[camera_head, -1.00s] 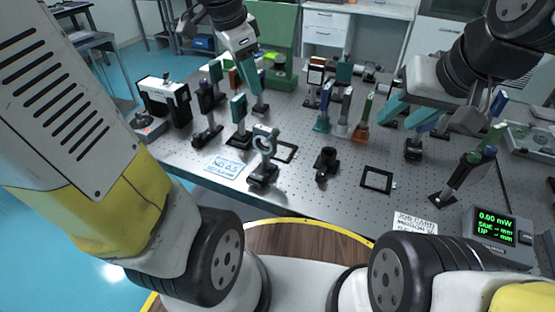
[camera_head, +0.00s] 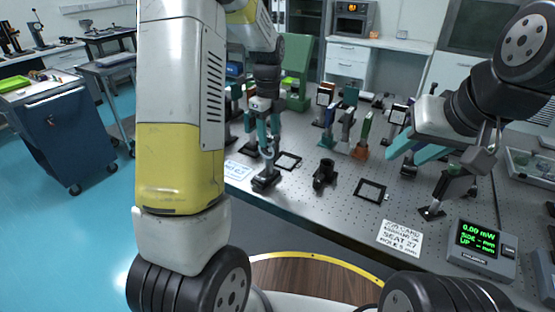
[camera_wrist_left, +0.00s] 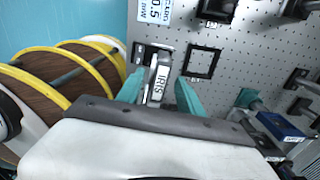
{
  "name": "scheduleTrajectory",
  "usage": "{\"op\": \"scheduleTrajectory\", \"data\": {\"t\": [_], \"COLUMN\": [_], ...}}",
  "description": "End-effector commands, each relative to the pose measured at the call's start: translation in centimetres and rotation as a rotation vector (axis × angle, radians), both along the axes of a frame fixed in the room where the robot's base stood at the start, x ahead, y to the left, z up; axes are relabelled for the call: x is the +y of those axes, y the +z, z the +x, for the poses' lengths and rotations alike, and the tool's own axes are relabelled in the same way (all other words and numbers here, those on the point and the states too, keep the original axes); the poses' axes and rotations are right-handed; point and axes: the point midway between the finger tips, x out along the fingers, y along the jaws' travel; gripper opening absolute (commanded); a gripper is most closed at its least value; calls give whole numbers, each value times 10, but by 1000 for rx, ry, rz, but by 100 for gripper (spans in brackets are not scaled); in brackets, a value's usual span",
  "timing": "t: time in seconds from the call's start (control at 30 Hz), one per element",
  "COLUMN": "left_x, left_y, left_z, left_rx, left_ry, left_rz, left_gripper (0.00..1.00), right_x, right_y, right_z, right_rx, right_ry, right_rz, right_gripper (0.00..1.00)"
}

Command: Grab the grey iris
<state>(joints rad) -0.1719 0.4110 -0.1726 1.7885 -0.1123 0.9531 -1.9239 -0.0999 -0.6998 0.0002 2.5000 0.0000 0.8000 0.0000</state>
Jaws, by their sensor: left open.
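The grey iris (camera_head: 266,179) stands upright on a dark base near the front edge of the optical table. In the left wrist view its post top, labelled IRIS (camera_wrist_left: 160,82), lies between the two teal fingers. My left gripper (camera_head: 262,138) points down over it and is open, with a finger on each side; gaps to the fingers show in the wrist view, where the left gripper (camera_wrist_left: 159,92) is also seen. The ring of the iris is partly hidden by the fingers. My right gripper (camera_head: 412,155) hangs over the table's right part, open and empty.
Several mounted optics, including an orange-based one (camera_head: 360,150), stand behind. A power meter (camera_head: 482,246) and job card (camera_head: 401,237) lie at the front right. A label card (camera_head: 237,170) lies left.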

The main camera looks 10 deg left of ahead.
Motion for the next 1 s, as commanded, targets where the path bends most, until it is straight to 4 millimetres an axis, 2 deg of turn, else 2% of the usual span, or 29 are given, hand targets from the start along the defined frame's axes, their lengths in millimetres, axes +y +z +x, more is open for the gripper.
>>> {"op": "scheduleTrajectory", "data": {"t": [0.1,0.2,0.47,0.6,0.7,1.0], "left_x": [0,0,0,0,0,0], "left_y": [-19,-28,-30,-30,-30,-30], "left_z": [-1,-1,0,0,0,-1], "left_rx": [3,2,-1,-1,-1,0], "left_ry": [1,2,2,2,2,2], "left_rz": [0,1,0,0,0,0], "left_gripper": [44,44,44,16,0,0], "right_x": [0,0,0,0,0,0], "right_y": [0,0,0,0,0,0], "right_z": [0,0,0,0,0,0], "right_rx": [0,0,0,0,0,0], "right_ry": [0,0,0,0,0,0], "right_rz": [0,0,0,0,0,0], "right_gripper": [40,40,40,40,40,40]}}
